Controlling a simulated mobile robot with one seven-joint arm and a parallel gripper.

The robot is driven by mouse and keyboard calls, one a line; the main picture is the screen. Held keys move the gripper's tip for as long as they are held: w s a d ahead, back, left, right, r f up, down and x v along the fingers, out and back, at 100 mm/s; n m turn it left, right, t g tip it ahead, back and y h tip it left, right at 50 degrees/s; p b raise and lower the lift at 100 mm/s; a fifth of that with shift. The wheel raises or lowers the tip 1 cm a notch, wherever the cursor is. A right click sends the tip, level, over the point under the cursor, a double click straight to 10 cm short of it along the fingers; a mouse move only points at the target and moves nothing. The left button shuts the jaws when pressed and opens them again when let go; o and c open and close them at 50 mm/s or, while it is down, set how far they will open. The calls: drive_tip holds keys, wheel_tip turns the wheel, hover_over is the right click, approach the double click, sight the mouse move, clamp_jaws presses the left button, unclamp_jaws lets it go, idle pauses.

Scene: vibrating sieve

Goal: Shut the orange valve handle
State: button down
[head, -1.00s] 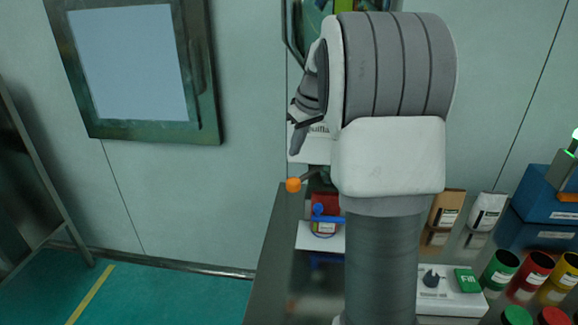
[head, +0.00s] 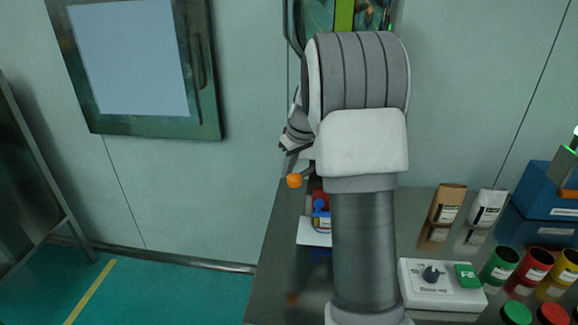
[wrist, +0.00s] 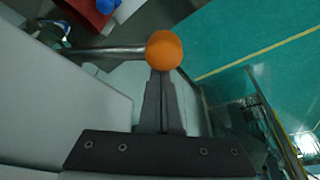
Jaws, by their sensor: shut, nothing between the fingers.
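The orange valve handle is a round orange knob (head: 294,180) on a grey rod. In the head view it shows just left of my arm, above the table's left edge. In the wrist view the knob (wrist: 164,50) is at the upper middle, with its rod (wrist: 105,52) running left. My gripper (wrist: 163,75) is shut and empty, its fingertips right at the knob's lower edge in that view. Whether they touch it I cannot tell. In the head view my gripper (head: 288,165) is just above and left of the knob. The valve body is mostly hidden behind my arm.
A red and blue item (head: 320,213) stands on a white base below the knob. The table (head: 275,255) also holds a white control box (head: 425,283) with a green Fill button, two bags and several coloured cups at the right. Open floor (head: 190,295) lies left.

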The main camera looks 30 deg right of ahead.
drive_tip(key=shift+s, duration=0.1)
drive_tip(key=shift+s+d+f+n+b, duration=0.1)
drive_tip(key=shift+s+d+n+b, duration=0.15)
drive_tip(key=shift+s+n+b, duration=0.35)
drive_tip(key=s+d+n+g+y, duration=0.3)
drive_tip(key=s+d+n, duration=0.8)
drive_tip(key=d, duration=0.3)
drive_tip(key=shift+s+n, duration=0.25)
drive_tip(key=shift+n, duration=0.25)
drive_tip(key=shift+r, duration=0.2)
drive_tip(key=p+v, duration=0.3)
drive_tip(key=v, duration=1.4)
drive_tip(key=shift+w+a+r, duration=0.1)
drive_tip(key=shift+r, duration=0.05)
